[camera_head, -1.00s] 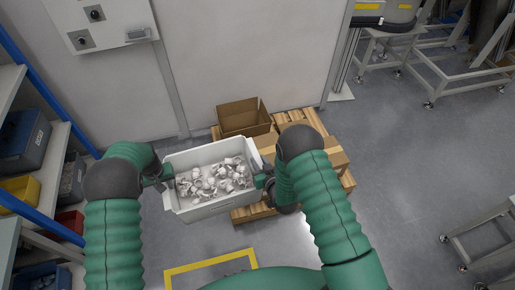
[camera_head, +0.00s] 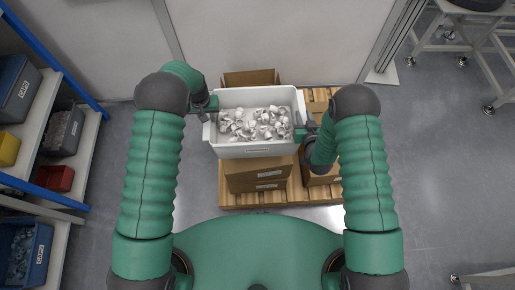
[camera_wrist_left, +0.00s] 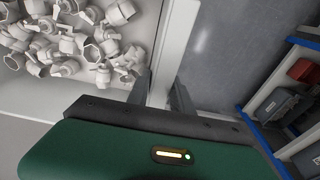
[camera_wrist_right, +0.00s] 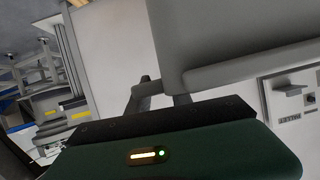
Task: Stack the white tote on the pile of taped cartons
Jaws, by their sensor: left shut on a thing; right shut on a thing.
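The white tote (camera_head: 258,150), full of white caps or fittings, is held level between my two grippers. My left gripper (camera_head: 210,104) is shut on its left rim, and the left wrist view shows the fingers (camera_wrist_left: 170,95) on the white wall. My right gripper (camera_head: 303,130) is shut on its right side; in the right wrist view its fingers (camera_wrist_right: 162,92) meet the tote wall (camera_wrist_right: 230,45). The cartons (camera_head: 258,174) stand on a wooden pallet (camera_head: 230,197) below and in front of the tote. An open carton (camera_head: 250,77) shows behind it. Contact between tote and cartons is hidden.
A shelf rack with blue posts (camera_head: 60,68) and bins (camera_head: 52,178) stands at the left. A wall (camera_head: 265,40) is close behind the pallet. Metal frames (camera_head: 480,40) stand at the upper right. The floor (camera_head: 440,160) to the right is clear.

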